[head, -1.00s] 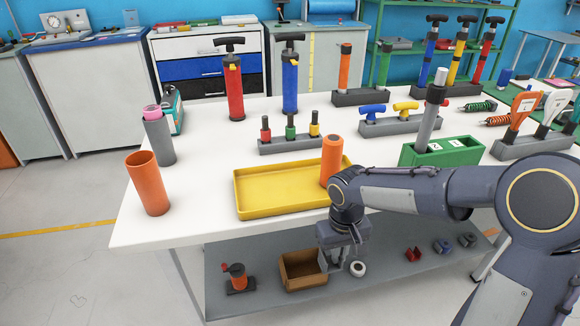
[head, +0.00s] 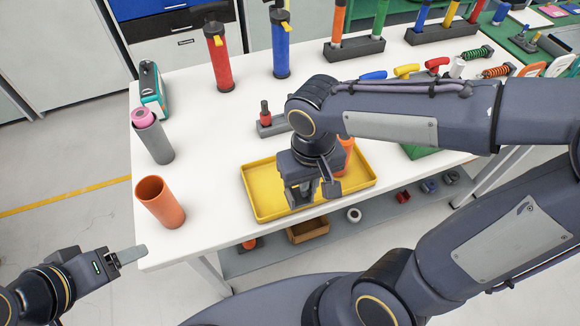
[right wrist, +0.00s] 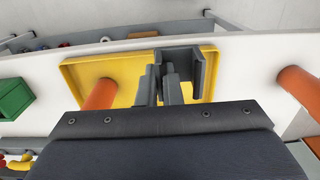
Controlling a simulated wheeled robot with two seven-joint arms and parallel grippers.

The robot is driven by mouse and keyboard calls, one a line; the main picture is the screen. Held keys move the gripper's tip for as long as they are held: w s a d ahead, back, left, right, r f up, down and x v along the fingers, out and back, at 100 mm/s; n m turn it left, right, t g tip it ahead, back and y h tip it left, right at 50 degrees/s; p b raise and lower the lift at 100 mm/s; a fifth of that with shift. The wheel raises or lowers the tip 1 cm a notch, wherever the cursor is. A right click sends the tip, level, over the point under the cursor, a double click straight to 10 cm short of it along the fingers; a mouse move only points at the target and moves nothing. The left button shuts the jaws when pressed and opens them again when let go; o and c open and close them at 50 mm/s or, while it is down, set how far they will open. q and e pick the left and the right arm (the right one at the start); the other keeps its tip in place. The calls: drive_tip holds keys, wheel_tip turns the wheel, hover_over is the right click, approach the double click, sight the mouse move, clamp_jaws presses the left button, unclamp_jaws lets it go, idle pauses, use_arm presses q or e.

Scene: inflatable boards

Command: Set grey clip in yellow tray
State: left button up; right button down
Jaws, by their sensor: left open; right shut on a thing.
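The yellow tray (head: 262,205) lies on the white table near its front edge. It also shows in the right wrist view (right wrist: 82,70). My right gripper (head: 303,194) is over the tray, pointing down, and is shut on a grey clip. In the right wrist view the grey clip (right wrist: 205,68) shows as an angular grey piece at the fingertips, in front of the tray. Whether it touches the tray floor I cannot tell. My left gripper (head: 128,256) is open and empty at lower left, off the table's front corner.
An orange cylinder (head: 347,150) stands in the tray's right part, partly behind my right gripper. An orange cup (head: 160,202) and a grey tube (head: 155,140) stand to the left. A lower shelf below holds a brown box (head: 309,231) and a white ring (head: 354,214).

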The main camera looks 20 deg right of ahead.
drive_tip(key=w+f, duration=0.2)
drive_tip(key=w, duration=0.1)
drive_tip(key=w+a+f, duration=0.1)
drive_tip(key=w+f, duration=0.4)
drive_tip(key=w, duration=0.2)
drive_tip(key=shift+a+f+p, duration=0.15)
drive_tip(key=shift+f+p, duration=0.2)
drive_tip(key=shift+f, duration=0.05)
drive_tip(key=shift+w+f, duration=0.15)
drive_tip(key=shift+f, duration=0.1)
drive_tip(key=shift+w+f, duration=0.1)
drive_tip(key=shift+f, duration=1.55)
drive_tip(key=shift+f+b, duration=0.25)
drive_tip(key=shift+b, duration=0.05)
drive_tip(key=c, duration=1.6)
unclamp_jaws()
drive_tip(key=shift+r, duration=0.1)
